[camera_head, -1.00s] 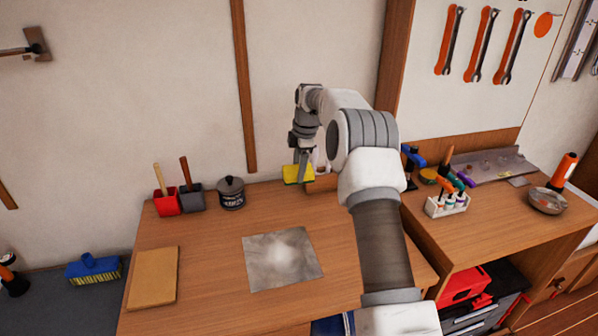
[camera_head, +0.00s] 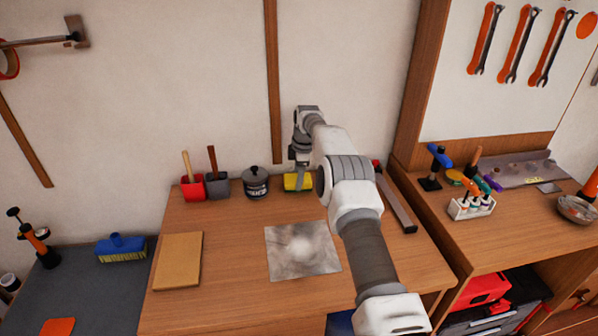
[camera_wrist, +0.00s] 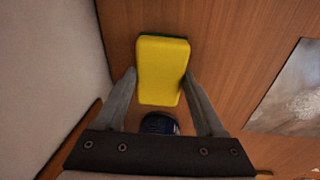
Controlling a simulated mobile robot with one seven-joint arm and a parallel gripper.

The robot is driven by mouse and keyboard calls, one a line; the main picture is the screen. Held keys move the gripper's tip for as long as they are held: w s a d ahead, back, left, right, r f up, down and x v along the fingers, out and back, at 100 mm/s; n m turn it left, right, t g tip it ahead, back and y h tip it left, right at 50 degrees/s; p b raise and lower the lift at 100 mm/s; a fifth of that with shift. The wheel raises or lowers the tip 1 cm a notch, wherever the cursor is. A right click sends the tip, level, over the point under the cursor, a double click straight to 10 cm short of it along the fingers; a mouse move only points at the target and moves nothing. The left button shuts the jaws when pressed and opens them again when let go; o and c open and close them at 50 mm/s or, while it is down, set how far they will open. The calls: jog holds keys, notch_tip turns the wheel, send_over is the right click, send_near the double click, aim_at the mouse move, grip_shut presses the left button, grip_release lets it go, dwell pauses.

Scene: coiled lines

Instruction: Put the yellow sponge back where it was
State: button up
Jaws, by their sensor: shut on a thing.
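The yellow sponge (camera_head: 293,182) with a green backing is at the back of the wooden table, near the wall, just right of a dark lidded pot. My gripper (camera_head: 299,176) points down at it, and my arm hides part of the area to its right. In the wrist view the sponge (camera_wrist: 162,70) lies between the two grey fingers of my gripper (camera_wrist: 160,88), which are shut on its sides. Whether the sponge touches the table is hard to tell.
The dark pot (camera_head: 256,183), a grey holder (camera_head: 215,184) and a red holder (camera_head: 192,187) stand left of the sponge. A grey metal sheet (camera_head: 318,262) and a tan board (camera_head: 178,261) lie in front. The wall (camera_head: 225,80) is close behind.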

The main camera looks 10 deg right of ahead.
jog(key=o, duration=1.3)
jog(key=shift+f, duration=0.1)
jog(key=s+a+r+m+t+p, duration=0.15)
jog(key=s+r, duration=0.35)
jog(key=r, duration=1)
jog(key=s+r+m+g, duration=0.1)
jog(key=s+r+m, duration=0.3)
jog(key=r, duration=1.1)
jog(key=s+r+m+t+h, duration=0.1)
jog(key=s+r+m, duration=0.2)
jog(key=s, duration=1.1)
jog(key=s+r+m+t, duration=0.1)
jog(key=s+r+m, duration=0.25)
jog(key=s, duration=0.95)
jog(key=s+d+f+m+t, duration=0.1)
jog(key=s+f+m, duration=0.4)
jog(key=s, duration=0.9)
notch_tip(320, 180, down, 3)
jog(key=shift+f, duration=0.2)
